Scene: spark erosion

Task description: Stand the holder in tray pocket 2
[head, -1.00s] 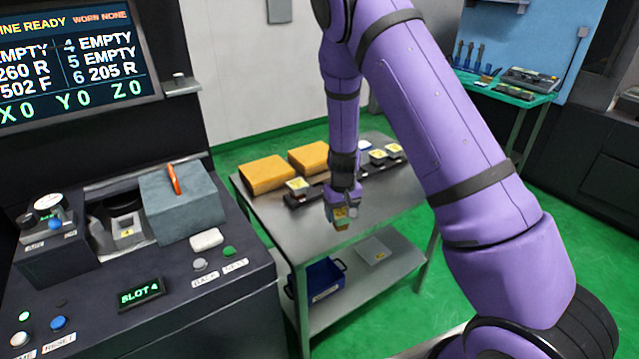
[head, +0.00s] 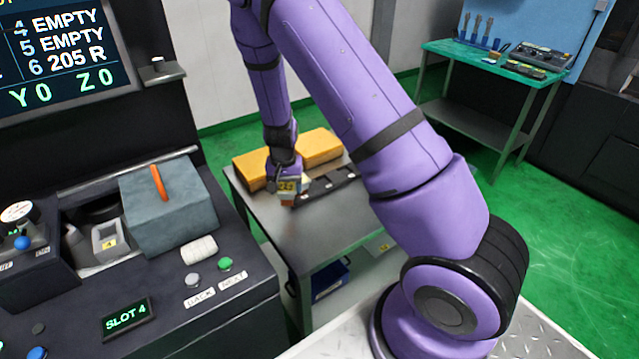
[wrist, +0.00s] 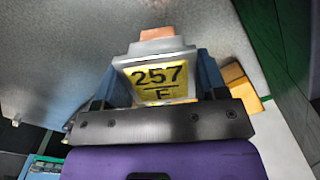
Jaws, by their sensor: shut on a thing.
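My gripper (head: 288,192) is shut on a grey holder (wrist: 155,52) with a yellow label reading 257 F and a copper-coloured block at its end. The holder's yellow label also shows in the head view (head: 287,186). The wrist view shows the blue fingers on both sides of the holder. In the head view the copper end points down, above the steel table. The dark tray (head: 325,186) lies on the table just right of and behind my gripper. Small white marks show along it. My arm and gripper hide parts of the tray, and I cannot tell which pocket is which.
Two orange-yellow blocks (head: 321,147) lie behind the tray. The front of the steel table (head: 310,235) is clear. The machine console (head: 210,275) with a grey-blue box (head: 168,215) stands at the left. A blue bin (head: 330,280) sits on the shelf below.

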